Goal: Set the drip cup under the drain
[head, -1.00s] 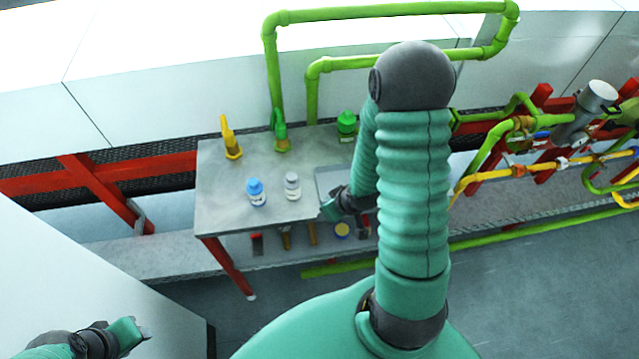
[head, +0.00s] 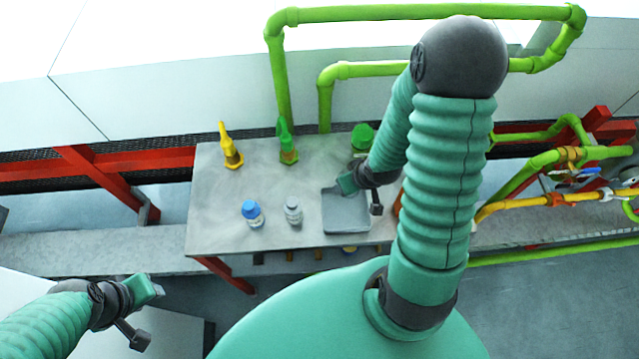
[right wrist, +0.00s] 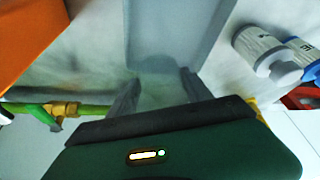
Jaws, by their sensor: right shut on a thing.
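My right gripper (head: 346,184) is over the back part of a grey tray (head: 346,222) on the metal table. In the right wrist view its two fingers (right wrist: 156,90) are shut on a pale, see-through thing (right wrist: 160,72), which looks like the drip cup. Its outline is faint against the tray (right wrist: 170,30). In the head view the gripper hides it. My left gripper (head: 158,290) is at the lower left, away from the table; its jaw gap is too small to tell. I cannot pick out the drain among the pipes at the right.
Green pipes (head: 545,160) and a yellow pipe (head: 520,203) run at the right.

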